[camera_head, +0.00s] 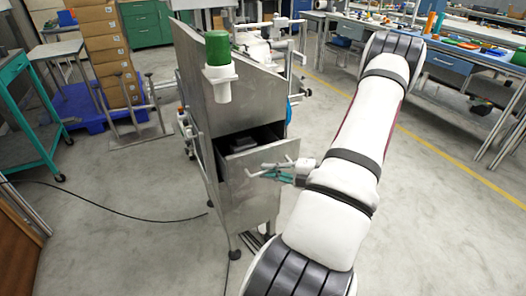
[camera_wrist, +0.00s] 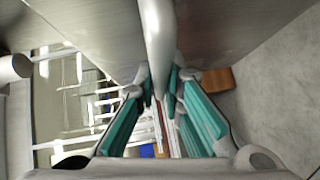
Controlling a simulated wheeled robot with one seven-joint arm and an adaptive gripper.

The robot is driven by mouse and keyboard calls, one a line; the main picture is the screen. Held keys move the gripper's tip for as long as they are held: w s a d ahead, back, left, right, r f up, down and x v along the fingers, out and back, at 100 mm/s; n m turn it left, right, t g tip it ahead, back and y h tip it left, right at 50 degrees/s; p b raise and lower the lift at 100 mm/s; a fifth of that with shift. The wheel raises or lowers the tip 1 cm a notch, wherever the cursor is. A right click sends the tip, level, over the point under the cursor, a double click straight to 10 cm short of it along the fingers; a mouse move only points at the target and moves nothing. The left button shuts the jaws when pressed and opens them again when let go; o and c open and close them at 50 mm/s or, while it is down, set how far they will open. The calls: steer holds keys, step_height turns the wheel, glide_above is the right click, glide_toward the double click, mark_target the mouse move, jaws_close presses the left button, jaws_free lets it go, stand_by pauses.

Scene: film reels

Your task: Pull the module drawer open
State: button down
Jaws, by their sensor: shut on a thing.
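The module drawer (camera_head: 262,155) is in the metal cabinet (camera_head: 230,105) in the head view. It stands partly open, and dark items show inside it. My gripper (camera_head: 277,171) is at the drawer's front, with its teal fingers by the light handle. In the wrist view the handle (camera_wrist: 157,40) is a pale bar running from the top of the picture down between the fingers. My gripper (camera_wrist: 159,82) is shut on this handle. The metal drawer front (camera_wrist: 215,35) lies behind the bar. The far side of the grip is hidden.
A green-topped white cylinder (camera_head: 218,68) is at the cabinet's upper front. A black cable (camera_head: 120,211) runs along the floor at left. A teal-framed table (camera_head: 32,110) and stacked boxes (camera_head: 105,50) stand at left. The floor at right is clear up to the workbenches (camera_head: 450,65).

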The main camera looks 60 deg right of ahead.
steer(key=s+a+p, duration=0.2)
steer(key=s+a, duration=0.3)
steer(key=s, duration=0.3)
steer(key=s+a+p, duration=0.3)
steer(key=s+a, duration=0.2)
steer(key=s, duration=0.4)
steer(key=shift+a, duration=0.25)
steer(key=shift+s, duration=0.1)
steer(key=c, duration=1.7)
jaws_free()
steer(key=v, duration=1.2)
steer(key=shift+r, duration=0.1)
